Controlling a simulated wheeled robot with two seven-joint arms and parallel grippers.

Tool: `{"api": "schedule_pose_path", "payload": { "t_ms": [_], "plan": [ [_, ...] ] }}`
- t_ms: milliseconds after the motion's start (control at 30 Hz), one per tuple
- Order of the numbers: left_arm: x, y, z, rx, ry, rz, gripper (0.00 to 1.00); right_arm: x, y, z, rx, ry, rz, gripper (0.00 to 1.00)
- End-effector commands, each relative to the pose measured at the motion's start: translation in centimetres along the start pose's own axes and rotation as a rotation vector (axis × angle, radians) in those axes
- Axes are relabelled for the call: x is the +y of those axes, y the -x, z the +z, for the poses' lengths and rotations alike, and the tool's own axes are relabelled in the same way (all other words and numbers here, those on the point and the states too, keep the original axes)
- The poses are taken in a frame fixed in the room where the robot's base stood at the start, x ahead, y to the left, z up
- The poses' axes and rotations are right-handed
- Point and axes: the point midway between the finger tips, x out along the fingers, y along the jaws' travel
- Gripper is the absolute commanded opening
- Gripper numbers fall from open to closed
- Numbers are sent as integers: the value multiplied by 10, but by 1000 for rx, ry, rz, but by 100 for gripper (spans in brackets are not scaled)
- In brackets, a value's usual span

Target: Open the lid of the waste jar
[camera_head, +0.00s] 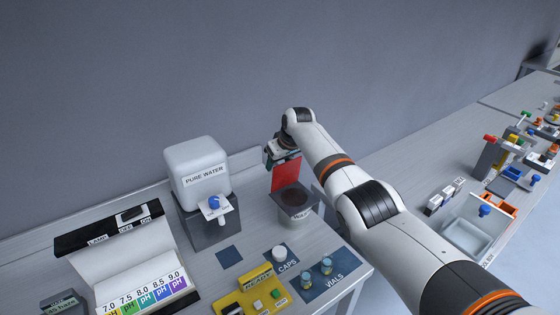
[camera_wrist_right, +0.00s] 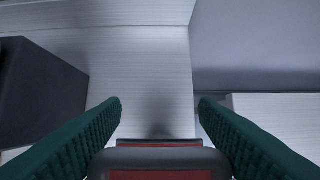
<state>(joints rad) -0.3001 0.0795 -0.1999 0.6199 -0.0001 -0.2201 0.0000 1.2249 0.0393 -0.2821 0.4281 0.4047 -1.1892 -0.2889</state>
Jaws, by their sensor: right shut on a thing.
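The waste jar (camera_head: 298,215) is a pale round container with a dark square top, at the back right of the table. Its dark round mouth is uncovered. A red lid panel (camera_head: 286,175) stands upright at the jar's back edge. My right gripper (camera_head: 281,155) is at the top of this panel. In the right wrist view, the green-padded fingers of this gripper (camera_wrist_right: 160,102) flank a grey and red piece (camera_wrist_right: 160,160) of the lid. The fingertips are partly hidden in the head view. My left gripper is not in view.
A white pure water tank (camera_head: 195,165) stands left of the jar. Caps (camera_head: 279,252), vials (camera_head: 326,265), a yellow device (camera_head: 250,297) and a pH chart (camera_head: 145,290) are in front. Another bench (camera_head: 400,180) with trays runs along the right.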

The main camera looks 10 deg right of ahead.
Motion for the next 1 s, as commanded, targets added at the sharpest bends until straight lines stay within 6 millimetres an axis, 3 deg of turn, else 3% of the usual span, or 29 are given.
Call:
{"api": "schedule_pose_path", "payload": {
  "t_ms": [33, 167, 200, 267, 667, 1000],
  "plan": [
    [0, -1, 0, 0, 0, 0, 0, 4, -8, -7, 17, -2, 9, 14],
    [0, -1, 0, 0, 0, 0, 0, 4, -8, -7, 17, -2, 9, 14],
    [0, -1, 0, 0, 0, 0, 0, 4, -8, -7, 17, -2, 9, 57],
    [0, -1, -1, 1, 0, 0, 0, 4, -8, -8, 18, -2, 9, 65],
    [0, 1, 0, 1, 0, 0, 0, 1, 0, -3, 8, -1, 4, 65],
    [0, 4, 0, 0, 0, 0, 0, 1, 38, -2, 4, 1, 4, 65]
  ]
}}
